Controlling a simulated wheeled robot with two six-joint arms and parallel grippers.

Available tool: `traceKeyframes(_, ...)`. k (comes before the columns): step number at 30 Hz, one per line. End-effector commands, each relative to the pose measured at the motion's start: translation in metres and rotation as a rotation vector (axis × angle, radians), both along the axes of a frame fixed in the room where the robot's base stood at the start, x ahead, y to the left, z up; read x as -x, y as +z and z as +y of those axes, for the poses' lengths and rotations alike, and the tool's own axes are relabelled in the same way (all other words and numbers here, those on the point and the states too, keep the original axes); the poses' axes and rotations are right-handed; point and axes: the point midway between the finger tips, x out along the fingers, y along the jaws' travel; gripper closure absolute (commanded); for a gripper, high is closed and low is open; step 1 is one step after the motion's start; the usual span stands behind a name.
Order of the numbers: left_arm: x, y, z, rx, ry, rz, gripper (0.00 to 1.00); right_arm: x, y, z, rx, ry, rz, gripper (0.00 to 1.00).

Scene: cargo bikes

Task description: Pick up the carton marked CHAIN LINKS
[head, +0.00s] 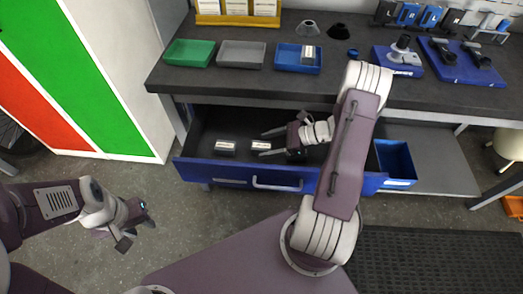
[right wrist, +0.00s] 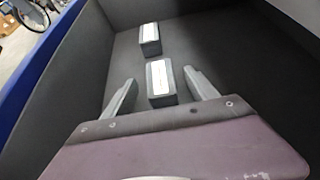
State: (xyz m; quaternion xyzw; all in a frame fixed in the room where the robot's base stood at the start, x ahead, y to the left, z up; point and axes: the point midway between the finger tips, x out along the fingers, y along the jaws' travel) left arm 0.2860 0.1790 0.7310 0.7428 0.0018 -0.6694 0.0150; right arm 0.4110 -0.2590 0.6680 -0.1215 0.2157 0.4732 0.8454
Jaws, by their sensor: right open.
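Two small grey cartons with white labels lie in the open blue drawer: a left one (head: 225,146) and a right one (head: 260,146). The writing is too small to read, so I cannot tell which is CHAIN LINKS. My right gripper (head: 266,143) is open inside the drawer, its fingers pointing left at the right carton. In the right wrist view this nearer carton (right wrist: 160,84) shows between the spread fingertips (right wrist: 159,80), with a gap on each side. The other carton (right wrist: 150,40) lies beyond it. My left gripper (head: 139,229) is open and empty over the floor.
The drawer front (head: 240,178) and walls enclose the cartons. The dark worktop (head: 225,85) overhangs behind. On it stand a green tray (head: 189,53), a grey tray (head: 241,54) and a blue tray (head: 287,58) holding another small carton (head: 308,54). A blue bin (head: 397,162) stands right of the drawer.

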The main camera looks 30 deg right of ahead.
Motion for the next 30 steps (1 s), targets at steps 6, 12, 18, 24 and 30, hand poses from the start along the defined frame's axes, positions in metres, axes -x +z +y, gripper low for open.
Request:
traceKeyframes(6,0.000,-0.003,0.000,0.000,0.000,0.000,0.64,-0.005,-0.005,0.009,-0.001,0.000,0.001,0.33)
traceKeyframes(12,0.000,-0.002,0.000,0.000,0.000,0.000,0.64,-0.005,-0.005,0.009,0.000,0.000,0.001,0.61)
traceKeyframes(18,0.000,-0.002,0.000,0.000,0.000,0.000,0.64,-0.005,-0.005,0.008,0.000,0.000,0.001,1.00)
traceKeyframes(24,0.000,-0.002,0.000,0.000,0.000,0.000,0.64,-0.005,-0.003,0.008,0.000,0.000,0.000,1.00)
traceKeyframes(30,0.000,0.009,0.000,0.000,0.000,0.000,0.64,-0.005,0.024,0.008,0.003,0.000,-0.003,1.00)
